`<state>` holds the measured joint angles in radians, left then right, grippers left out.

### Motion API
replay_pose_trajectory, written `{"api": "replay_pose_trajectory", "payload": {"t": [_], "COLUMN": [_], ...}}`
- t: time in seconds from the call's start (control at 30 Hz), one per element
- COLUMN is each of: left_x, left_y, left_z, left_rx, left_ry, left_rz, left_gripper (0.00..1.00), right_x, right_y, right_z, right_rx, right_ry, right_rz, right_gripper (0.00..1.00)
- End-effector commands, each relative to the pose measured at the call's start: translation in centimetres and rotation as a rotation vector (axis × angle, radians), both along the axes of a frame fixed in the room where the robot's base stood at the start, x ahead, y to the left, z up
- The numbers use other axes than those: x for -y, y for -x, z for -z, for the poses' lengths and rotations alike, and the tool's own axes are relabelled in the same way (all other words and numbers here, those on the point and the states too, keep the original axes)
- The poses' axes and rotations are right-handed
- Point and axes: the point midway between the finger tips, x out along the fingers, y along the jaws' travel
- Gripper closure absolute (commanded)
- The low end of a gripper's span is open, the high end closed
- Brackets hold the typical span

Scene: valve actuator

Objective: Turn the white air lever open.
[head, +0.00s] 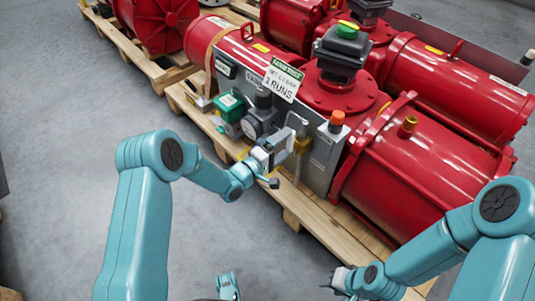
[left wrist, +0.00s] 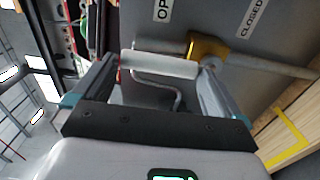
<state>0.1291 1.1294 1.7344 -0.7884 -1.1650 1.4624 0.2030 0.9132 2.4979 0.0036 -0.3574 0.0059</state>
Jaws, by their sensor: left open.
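The white air lever (left wrist: 160,65) lies crosswise between the fingertips of my left gripper (left wrist: 158,70) in the left wrist view. The fingers stand apart, one near each end of the white piece, and I cannot tell whether they touch it. A brass valve body (left wrist: 207,46) is beside the lever's right end, on a grey panel with a label reading "OP", partly cut off, and a "CLOSED" label (left wrist: 252,18). In the head view my left gripper (head: 270,160) is at the panel's front, and the lever is hard to make out. My right gripper (head: 340,280) is low, away from the panel, its jaws unclear.
Red actuator cylinders (head: 425,165) stand on wooden pallets (head: 330,218). A hanging sign (head: 282,80) reads "3 RUNS". The grey floor at left is clear.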

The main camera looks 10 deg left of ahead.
Motion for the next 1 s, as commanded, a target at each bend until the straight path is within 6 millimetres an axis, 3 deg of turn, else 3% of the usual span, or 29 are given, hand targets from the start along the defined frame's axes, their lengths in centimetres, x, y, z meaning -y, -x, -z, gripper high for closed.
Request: {"api": "replay_pose_trajectory", "payload": {"t": [0.3, 0.6, 1.0], "left_x": [-4.6, -8.3, -9.2], "left_y": [6.1, 11.3, 12.7], "left_z": [-0.4, -0.2, -0.1], "left_rx": [-0.007, -0.004, -0.001], "left_ry": [0.003, 0.001, 0.001], "left_rz": [-0.006, -0.004, 0.000], "left_gripper": [0.00, 0.00, 0.00], "right_x": [-0.4, -0.7, -0.8], "right_y": [0.5, 0.9, 0.9], "right_z": [-2.5, -3.6, -3.8], "right_rx": [-0.011, -0.018, -0.018], "right_ry": [-0.004, -0.007, -0.007], "right_rz": [-0.017, -0.030, -0.032], "right_gripper": [0.57, 0.57, 0.57]}}
